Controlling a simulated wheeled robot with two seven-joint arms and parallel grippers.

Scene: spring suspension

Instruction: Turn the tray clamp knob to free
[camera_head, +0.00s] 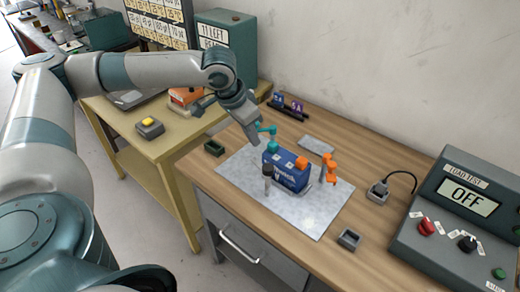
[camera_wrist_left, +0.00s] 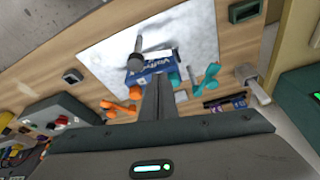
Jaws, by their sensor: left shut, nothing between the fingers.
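A dark upright post with a knob-like top (camera_head: 267,172) stands at the front left of a blue battery box (camera_head: 287,174); I take it for the tray clamp knob. The knob also shows in the left wrist view (camera_wrist_left: 137,58), beside the battery (camera_wrist_left: 148,74). Its turned position is too small to tell. My left gripper (camera_head: 254,137) is shut and empty, above and behind the battery's left end, apart from the knob. Its closed fingers show in the left wrist view (camera_wrist_left: 158,92). My right gripper is not in view.
A teal clamp (camera_head: 266,130) and an orange clamp (camera_head: 329,168) stand near the battery on a grey mat (camera_head: 303,219). A load tester reading OFF (camera_head: 468,197) is at right. The mat's front is clear.

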